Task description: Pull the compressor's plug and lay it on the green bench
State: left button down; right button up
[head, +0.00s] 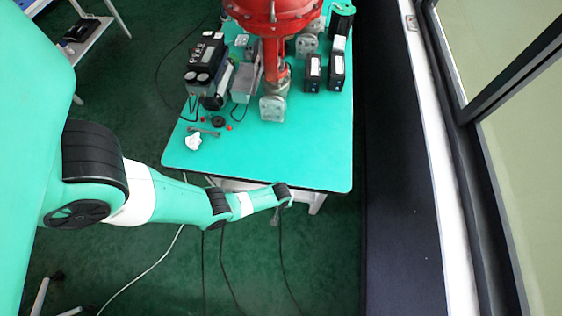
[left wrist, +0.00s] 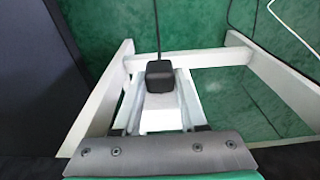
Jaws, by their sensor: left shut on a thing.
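A black plug (left wrist: 159,76) shows in the left wrist view, with a dark cable running up from it. My left gripper (left wrist: 160,88) is shut on it at the fingertips. A white surface lies just behind the plug; I cannot tell whether the plug is seated in a socket. In the head view my left gripper (head: 284,204) is just off the near edge of the green bench (head: 310,160), and the plug is too small to make out. The compressor is not clearly in view. My right gripper is not in view.
A red valve actuator (head: 275,15) stands on the bench, with black boxes (head: 314,72) and a black-and-grey device (head: 206,62) around it. The bench's near right part is clear. Cables trail on the green floor.

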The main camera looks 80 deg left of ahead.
pick_arm(q)
jog(key=shift+d, duration=0.15)
jog(key=shift+s+d, duration=0.15)
jog(key=shift+d, duration=0.1)
jog(key=shift+s+d+p, duration=0.2)
jog(key=shift+d+p, duration=0.1)
jog(key=shift+d, duration=0.25)
dwell(0.6)
jog(key=d, duration=0.2)
jog(key=s+d, duration=0.1)
jog(key=shift+s+d+p, duration=0.2)
jog(key=shift+d+p, duration=0.15)
jog(key=shift+p, duration=0.05)
dwell(0.3)
